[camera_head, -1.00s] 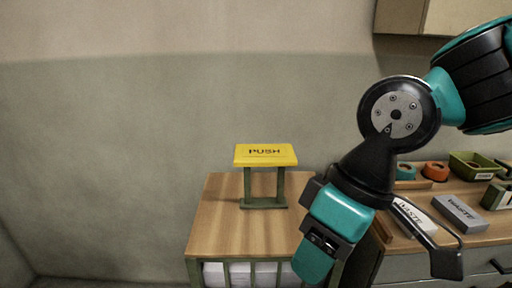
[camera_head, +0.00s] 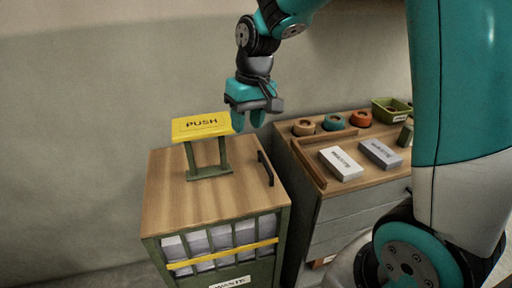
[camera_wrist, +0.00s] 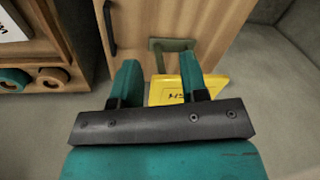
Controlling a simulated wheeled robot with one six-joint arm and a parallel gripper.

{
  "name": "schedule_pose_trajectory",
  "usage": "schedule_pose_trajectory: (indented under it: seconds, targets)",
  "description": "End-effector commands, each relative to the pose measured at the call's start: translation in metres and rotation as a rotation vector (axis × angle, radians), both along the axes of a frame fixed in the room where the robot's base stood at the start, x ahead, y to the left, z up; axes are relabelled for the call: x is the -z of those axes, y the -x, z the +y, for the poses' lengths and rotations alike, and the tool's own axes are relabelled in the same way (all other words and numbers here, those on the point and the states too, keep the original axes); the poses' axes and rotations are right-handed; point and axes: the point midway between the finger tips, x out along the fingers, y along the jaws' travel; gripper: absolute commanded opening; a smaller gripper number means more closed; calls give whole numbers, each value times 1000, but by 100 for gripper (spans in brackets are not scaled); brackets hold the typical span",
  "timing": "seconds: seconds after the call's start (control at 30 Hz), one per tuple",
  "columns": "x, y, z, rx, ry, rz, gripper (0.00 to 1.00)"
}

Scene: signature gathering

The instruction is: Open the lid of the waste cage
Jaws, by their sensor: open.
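The waste cage (camera_head: 262,258) is a green barred box with white paper bundles inside, a yellow strip across its front and a "WASTE" label. Its wooden lid (camera_head: 165,190) lies flat and closed on top. On the lid stand a yellow "PUSH" plate (camera_head: 201,125) on a green frame and a dark bar handle (camera_head: 266,168) at the right edge. My gripper (camera_head: 252,117) is open and empty above the lid, just right of the plate. In the wrist view the plate (camera_wrist: 174,92) shows between and behind the fingers, and the handle (camera_wrist: 109,27) is at upper left.
A wooden counter (camera_head: 300,150) stands right of the cage, with a gap between. It holds two white-and-grey "WASTE" blocks (camera_head: 341,163), several coloured rings (camera_head: 333,122) and a green bin (camera_head: 390,108). A plain wall (camera_head: 80,110) is behind; the left side is clear.

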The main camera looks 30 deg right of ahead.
Motion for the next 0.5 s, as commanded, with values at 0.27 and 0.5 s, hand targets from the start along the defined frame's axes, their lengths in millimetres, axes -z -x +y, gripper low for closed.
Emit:
schedule_pose_trajectory:
  seconds: [0.27,0.5]
  targets:
    - [31,-68,-100,296,101,71,40]
    - [53,-73,-102,315,111,80,40]
